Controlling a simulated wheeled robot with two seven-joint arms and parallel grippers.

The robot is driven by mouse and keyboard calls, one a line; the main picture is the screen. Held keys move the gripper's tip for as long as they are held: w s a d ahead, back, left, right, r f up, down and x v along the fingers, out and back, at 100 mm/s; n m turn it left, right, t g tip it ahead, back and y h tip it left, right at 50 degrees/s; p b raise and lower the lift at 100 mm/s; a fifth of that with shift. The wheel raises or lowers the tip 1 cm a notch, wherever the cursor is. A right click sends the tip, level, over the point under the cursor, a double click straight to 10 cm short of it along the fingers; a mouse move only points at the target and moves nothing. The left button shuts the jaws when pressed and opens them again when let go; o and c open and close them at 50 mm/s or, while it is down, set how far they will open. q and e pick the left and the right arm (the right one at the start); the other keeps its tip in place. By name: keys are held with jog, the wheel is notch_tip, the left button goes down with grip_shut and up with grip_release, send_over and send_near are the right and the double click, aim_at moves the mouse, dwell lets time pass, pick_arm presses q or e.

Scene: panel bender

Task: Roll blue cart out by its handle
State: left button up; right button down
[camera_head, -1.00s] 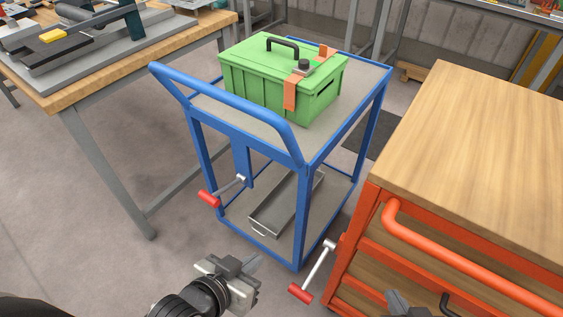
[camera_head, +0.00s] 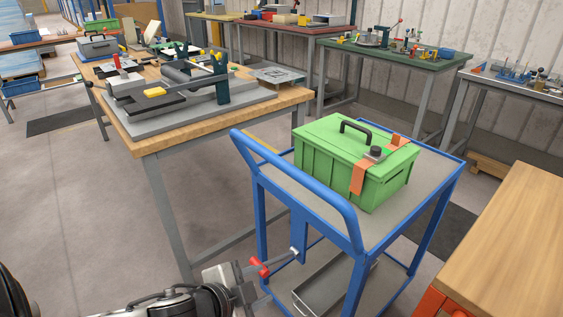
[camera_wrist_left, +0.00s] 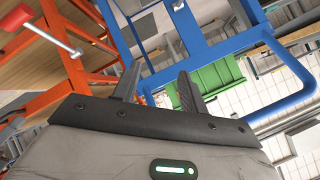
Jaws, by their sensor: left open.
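The blue cart (camera_head: 262,208) stands right of centre in the head view. Its thick blue push handle (camera_head: 305,185) rises at the near side, and in the wrist view the handle (camera_wrist_left: 292,104) curves at the right. A green toolbox (camera_head: 350,165) with an orange strap sits on its top shelf and also shows in the wrist view (camera_wrist_left: 210,78). My left gripper (camera_head: 256,272) is low in front of the cart, below the handle and apart from it. Its two fingers (camera_wrist_left: 160,90) are spread with nothing between them. My right gripper cannot be made out.
A red-gripped crank (camera_head: 260,267) sticks out from the cart's near side, close to my left gripper. A wooden workbench (camera_head: 290,98) stands left of the cart. An orange cabinet with a wooden top (camera_head: 510,240) is close on the right. Floor (camera_head: 90,210) at the left is clear.

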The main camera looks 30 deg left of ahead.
pick_arm(q)
jog(key=w+a+r+m+t+y, duration=0.25)
jog(key=a+r+m, duration=0.2)
jog(key=r, duration=0.25)
jog(key=m+t, duration=0.3)
send_near(269, 160)
jog(key=s+r, duration=0.1)
jog(key=s, duration=0.2)
jog(key=shift+g, duration=0.25)
jog(key=w+f, duration=0.1)
jog(key=w, duration=0.9)
jog(key=w+a+f, duration=0.1)
jog(key=w, duration=0.5)
jog(key=shift+f, duration=0.4)
jog(key=shift+s, duration=0.1)
pick_arm(e)
jog(key=shift+f, duration=0.15)
pick_arm(q)
grip_shut()
